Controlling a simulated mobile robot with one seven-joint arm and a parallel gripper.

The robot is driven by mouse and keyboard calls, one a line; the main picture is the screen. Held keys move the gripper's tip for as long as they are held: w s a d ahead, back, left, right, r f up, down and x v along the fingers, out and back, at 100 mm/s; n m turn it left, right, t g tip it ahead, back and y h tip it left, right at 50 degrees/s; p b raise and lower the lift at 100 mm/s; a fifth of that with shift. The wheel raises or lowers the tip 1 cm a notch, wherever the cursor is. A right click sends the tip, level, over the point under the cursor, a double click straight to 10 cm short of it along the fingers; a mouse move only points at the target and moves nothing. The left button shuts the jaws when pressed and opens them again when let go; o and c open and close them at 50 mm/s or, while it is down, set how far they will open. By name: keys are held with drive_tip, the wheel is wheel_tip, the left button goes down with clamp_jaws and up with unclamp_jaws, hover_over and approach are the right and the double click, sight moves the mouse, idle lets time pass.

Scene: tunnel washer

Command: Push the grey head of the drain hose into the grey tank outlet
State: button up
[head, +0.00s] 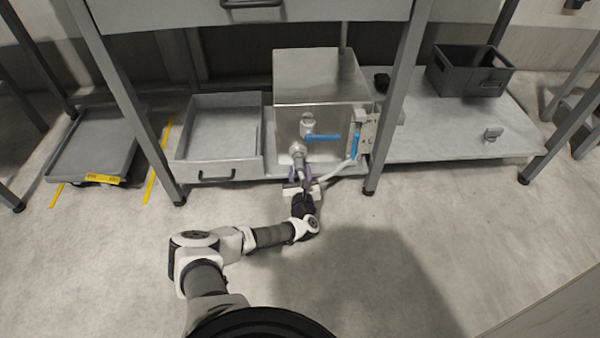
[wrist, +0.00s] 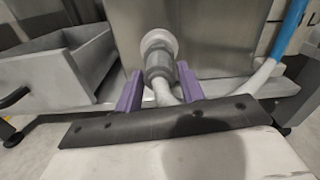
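The grey tank outlet (head: 297,149) is low on the front of the steel tank. It also shows in the wrist view (wrist: 158,38) as a pale round ring. The grey hose head (wrist: 159,66) is lined up with the outlet, its front end at or inside the ring; how deep it sits I cannot tell. The pale drain hose (wrist: 167,94) bends down and right from the head. My gripper (wrist: 160,68) has its purple fingers on either side of the hose head, very close to it. Whether they press on it is not clear.
A blue-handled valve (head: 322,137) sits above the outlet on the tank (head: 318,75). A blue-and-white hose (head: 353,146) is to the right. An open grey drawer (head: 216,174) stands left, a table leg (head: 397,95) right. The floor in front is clear.

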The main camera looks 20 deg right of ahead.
drive_tip(key=o, duration=0.3)
drive_tip(key=shift+s, duration=0.1)
drive_tip(key=p+v, duration=0.5)
drive_tip(key=v, duration=0.8)
drive_tip(key=shift+s, duration=0.3)
drive_tip(key=shift+a+r, duration=0.1)
